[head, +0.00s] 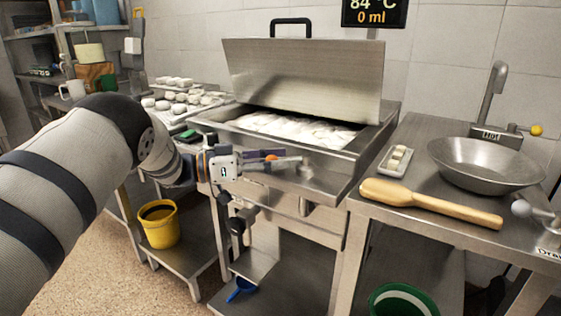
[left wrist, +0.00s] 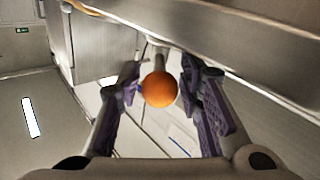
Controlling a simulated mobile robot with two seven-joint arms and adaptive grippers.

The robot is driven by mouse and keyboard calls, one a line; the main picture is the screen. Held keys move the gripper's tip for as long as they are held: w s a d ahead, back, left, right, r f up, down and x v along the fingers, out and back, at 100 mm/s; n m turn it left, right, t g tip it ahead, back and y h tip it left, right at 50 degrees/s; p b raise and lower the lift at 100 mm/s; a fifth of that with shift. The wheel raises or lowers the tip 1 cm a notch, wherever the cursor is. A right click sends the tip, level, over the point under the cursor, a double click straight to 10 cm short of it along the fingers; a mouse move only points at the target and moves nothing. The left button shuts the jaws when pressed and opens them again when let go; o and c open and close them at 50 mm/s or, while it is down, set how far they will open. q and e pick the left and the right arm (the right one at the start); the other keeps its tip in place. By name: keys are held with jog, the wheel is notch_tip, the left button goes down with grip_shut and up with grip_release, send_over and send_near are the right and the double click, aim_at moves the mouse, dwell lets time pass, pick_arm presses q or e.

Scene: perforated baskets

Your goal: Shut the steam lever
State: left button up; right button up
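The steam lever's orange ball knob (left wrist: 160,90) sits on a short metal stem in the left wrist view. In the head view the knob (head: 270,158) shows in small part at the front of the steel steamer (head: 318,178), mostly hidden by my gripper. I take it for the steam lever; no label on it is readable. My left gripper (head: 279,160) is at the knob. In the left wrist view its two purple-padded fingers (left wrist: 165,92) are open, one on each side of the ball, with a visible gap on both sides. My right gripper is not in view.
The steamer's lid (head: 305,80) is raised over white contents. To the right are a wooden paddle (head: 430,202), a metal bowl (head: 487,165) and a grey-knobbed drain lever (head: 521,208). A yellow bucket (head: 159,226) stands on the lower shelf at left.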

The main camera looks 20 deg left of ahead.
pick_arm(q)
jog(key=v, duration=1.1)
